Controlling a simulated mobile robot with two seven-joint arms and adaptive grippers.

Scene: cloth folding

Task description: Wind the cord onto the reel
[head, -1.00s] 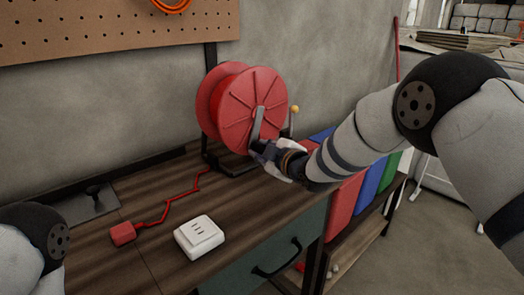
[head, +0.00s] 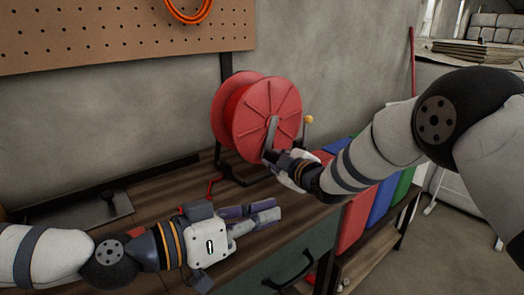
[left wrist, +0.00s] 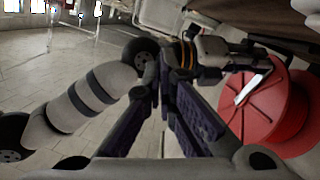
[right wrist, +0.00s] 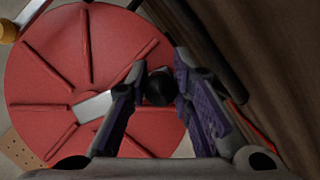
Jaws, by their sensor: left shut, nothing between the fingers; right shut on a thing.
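The red reel (head: 268,108) stands on its dark frame at the back of the workbench. My right gripper (head: 276,158) is shut on the dark grip of the crank (head: 271,132). The right wrist view shows that grip (right wrist: 158,87) between the fingers, with the silver crank arm on the reel's face. My left gripper (head: 276,211) is shut and empty, over the bench in front of the reel. A short piece of red cord (head: 212,187) shows below the reel. My left arm hides most of the cord's run; a bit of red (head: 137,232) shows behind it.
A yellow ball knob (head: 309,119) stands beside the reel. A pegboard (head: 120,35) with an orange coil (head: 190,10) hangs on the wall. A dark plate (head: 90,212) lies at the bench's left. Coloured bins (head: 355,215) stand right of the bench.

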